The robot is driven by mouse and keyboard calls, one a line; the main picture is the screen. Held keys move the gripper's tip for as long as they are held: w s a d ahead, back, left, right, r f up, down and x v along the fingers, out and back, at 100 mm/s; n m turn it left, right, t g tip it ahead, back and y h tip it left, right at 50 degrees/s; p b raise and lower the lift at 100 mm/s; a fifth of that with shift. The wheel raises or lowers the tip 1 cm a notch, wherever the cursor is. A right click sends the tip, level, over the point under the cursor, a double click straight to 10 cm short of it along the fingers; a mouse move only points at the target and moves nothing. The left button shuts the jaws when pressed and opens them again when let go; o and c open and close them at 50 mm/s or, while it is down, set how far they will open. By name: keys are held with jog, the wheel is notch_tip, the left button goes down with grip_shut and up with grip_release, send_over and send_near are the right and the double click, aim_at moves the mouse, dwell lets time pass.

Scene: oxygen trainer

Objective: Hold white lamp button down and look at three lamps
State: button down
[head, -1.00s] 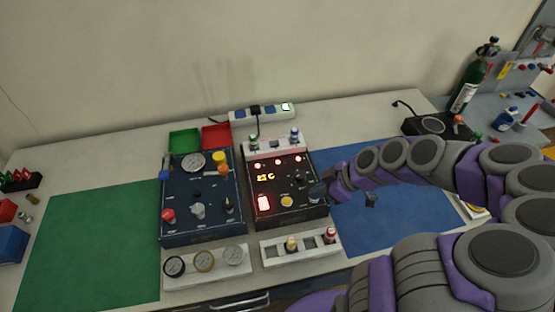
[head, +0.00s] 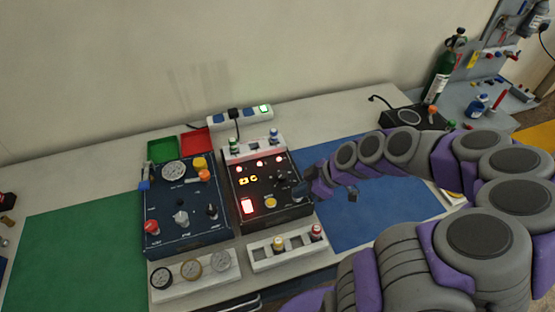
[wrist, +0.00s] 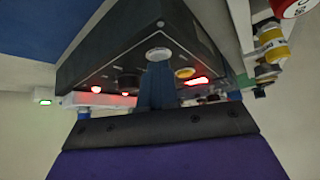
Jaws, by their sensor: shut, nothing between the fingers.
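The dark lamp box (head: 265,216) stands on the bench. Its three lamps glow red along the top: left lamp (head: 241,165), middle lamp (head: 260,162) and right lamp (head: 279,160). My gripper (head: 303,190) is at the box's right edge, its fingers together and empty. In the wrist view, the fingers (wrist: 157,80) reach to a round white button (wrist: 158,54) on the box face. The fingertips overlap its edge in the picture; I cannot tell whether they press it. The button is hidden behind my gripper in the head view. Two red lamps (wrist: 125,93) also show in the wrist view.
On the box are a lit red switch (head: 247,206), a yellow button (head: 271,202) and a lit display (head: 248,180). A blue panel box (head: 187,235) stands to the left. A white rack (head: 290,257) is in front. The blue mat (head: 385,205) is mostly clear.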

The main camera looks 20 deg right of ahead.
dwell(0.5)
notch_tip(320, 180, up, 7)
jog(key=p, duration=0.1)
jog(key=shift+p, duration=0.35)
dwell(0.4)
dwell(0.3)
jog(key=s+a+r+m+g+h, duration=0.2)
jog(key=s+m, duration=0.2)
jog(key=s, duration=0.4)
jog(key=s+a+r+m+g+h, duration=0.1)
jog(key=s+a+r+m+h, duration=0.1)
jog(key=s, duration=0.6)
jog(key=s+a+r+m+g+h, duration=0.2)
jog(key=s+a+r+m, duration=0.1)
jog(key=s+m, duration=0.3)
jog(key=shift+s+a+r+g, duration=0.3)
jog(key=shift+s+r, duration=0.25)
jog(key=shift+s, duration=0.65)
